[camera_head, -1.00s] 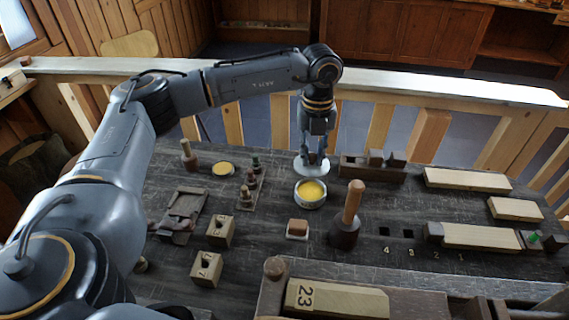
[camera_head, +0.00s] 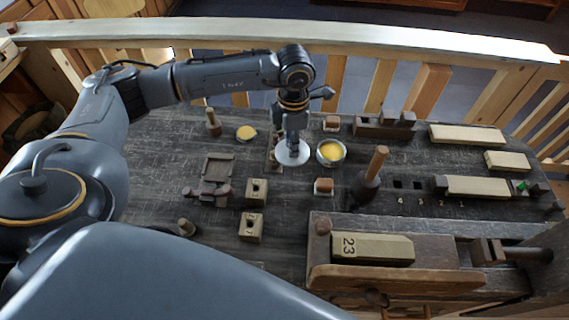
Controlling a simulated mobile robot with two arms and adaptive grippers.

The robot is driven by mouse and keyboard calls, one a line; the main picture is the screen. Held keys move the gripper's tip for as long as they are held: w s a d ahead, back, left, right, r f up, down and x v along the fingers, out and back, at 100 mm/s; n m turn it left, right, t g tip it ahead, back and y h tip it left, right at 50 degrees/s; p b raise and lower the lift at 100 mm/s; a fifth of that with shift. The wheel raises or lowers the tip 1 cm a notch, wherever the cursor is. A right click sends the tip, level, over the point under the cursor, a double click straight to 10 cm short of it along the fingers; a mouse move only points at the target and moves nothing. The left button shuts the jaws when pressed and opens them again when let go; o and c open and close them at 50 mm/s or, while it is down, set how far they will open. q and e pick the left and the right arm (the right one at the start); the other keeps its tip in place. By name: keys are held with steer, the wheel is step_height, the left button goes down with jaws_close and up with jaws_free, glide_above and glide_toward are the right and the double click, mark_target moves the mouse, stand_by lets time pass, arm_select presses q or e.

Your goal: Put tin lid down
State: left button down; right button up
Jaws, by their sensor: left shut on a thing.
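The tin lid (camera_head: 293,156) is a pale round disc in the head view, lying flat under my left gripper (camera_head: 292,143). My left gripper points down and is shut on the lid; its fingertips are partly hidden. The lid is just left of the open tin (camera_head: 331,153), which holds something yellow. I cannot tell whether the lid touches the dark bench (camera_head: 130,190) or hangs just above it. My right gripper is out of view.
A small rack with spools (camera_head: 273,160) is partly hidden behind the lid and gripper. A shallow yellow disc (camera_head: 246,132) and a wooden-handled peg (camera_head: 213,123) stand to the left. A mallet (camera_head: 368,182) stands right of the tin. Drilled blocks (camera_head: 256,191) stand nearer.

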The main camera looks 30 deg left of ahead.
arm_select(q)
step_height(320, 180, down, 6)
steer(key=shift+d+r+p, duration=0.15)
steer(key=shift+r+p, duration=0.1)
steer(key=shift+p, duration=0.55)
step_height(320, 180, down, 4)
steer(key=shift+f+p, duration=0.15)
steer(key=shift+p, duration=0.45)
steer(key=shift+f, duration=0.1)
steer(key=shift+f+b, duration=0.55)
steer(key=shift+b, duration=0.15)
steer(key=c, duration=1.2)
jaws_free()
steer(key=shift+r, duration=0.1)
steer(key=shift+r, duration=0.1)
